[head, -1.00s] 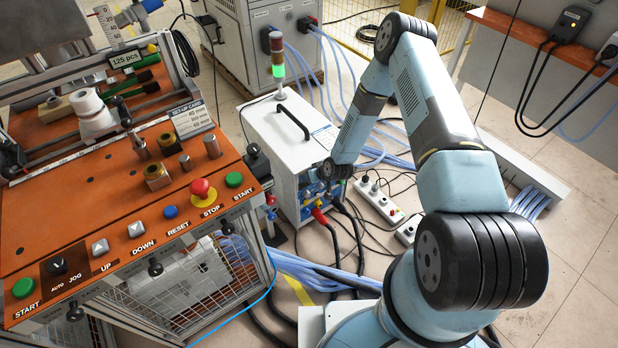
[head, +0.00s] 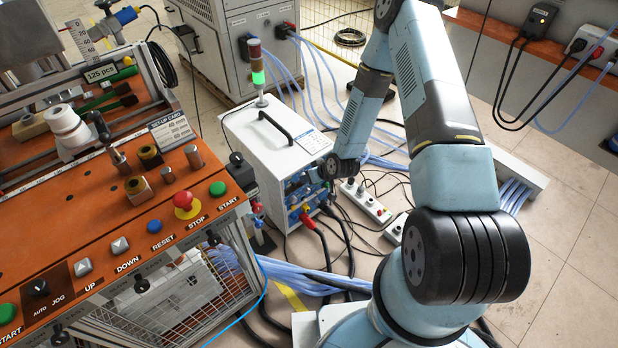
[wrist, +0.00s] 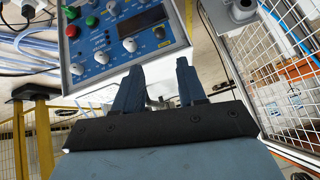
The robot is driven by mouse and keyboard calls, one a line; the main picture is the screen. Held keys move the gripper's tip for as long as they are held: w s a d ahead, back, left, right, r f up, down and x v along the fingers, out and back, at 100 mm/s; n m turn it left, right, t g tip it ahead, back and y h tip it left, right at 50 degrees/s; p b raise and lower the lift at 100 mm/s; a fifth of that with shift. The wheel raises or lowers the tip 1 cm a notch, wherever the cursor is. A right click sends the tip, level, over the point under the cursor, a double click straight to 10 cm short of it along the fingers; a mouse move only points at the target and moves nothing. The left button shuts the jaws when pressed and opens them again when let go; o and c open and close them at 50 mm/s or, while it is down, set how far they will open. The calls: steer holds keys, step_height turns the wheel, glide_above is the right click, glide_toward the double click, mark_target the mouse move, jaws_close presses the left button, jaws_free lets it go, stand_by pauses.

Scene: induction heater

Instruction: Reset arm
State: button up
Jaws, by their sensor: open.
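My arm reaches up past the top edge of the head view, and its forearm comes back down toward the white heater unit (head: 275,130). My wrist end is beside the unit's blue front panel (head: 305,190); my fingers cannot be made out there. In the wrist view, my gripper (wrist: 158,80) is open, with its two dark fingers apart and nothing between them. A blue panel (wrist: 125,35) with knobs and coloured buttons lies beyond the fingertips, toward the upper left. I cannot tell the exact gap to it.
An orange bench (head: 90,235) with control buttons stands at left. A power strip (head: 365,202), hoses and cables lie on the floor by the unit. In the wrist view, wire mesh (wrist: 270,75) is at right and a yellow fence (wrist: 35,140) at lower left.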

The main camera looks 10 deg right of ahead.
stand_by(0.3)
steer(key=w+d+r+h, duration=0.1)
steer(key=w+d+r, duration=0.15)
steer(key=r, duration=0.65)
steer(key=w+d+r+h, duration=0.15)
steer(key=d+r, duration=0.25)
steer(key=r, duration=0.5)
steer(key=s+d+r+m+h, duration=0.1)
steer(key=s+d+r, duration=0.1)
steer(key=r, duration=0.8)
steer(key=s+d+r+h, duration=0.1)
steer(key=s+d+r, duration=0.15)
steer(key=r, duration=0.65)
steer(key=s+d+r+m+h, duration=0.1)
steer(key=s+d+r, duration=0.1)
steer(key=s+r, duration=0.45)
steer(key=s+d+r+m, duration=0.15)
steer(key=s+r, duration=0.25)
steer(key=r, duration=0.5)
steer(key=s+r+m, duration=0.1)
steer(key=s+r, duration=0.2)
steer(key=s, duration=0.6)
steer(key=s+d+r, duration=0.1)
steer(key=s+r, duration=0.3)
steer(key=s, duration=0.4)
steer(key=shift+s+m, duration=0.35)
steer(key=shift+s, duration=0.05)
steer(key=shift+r, duration=0.1)
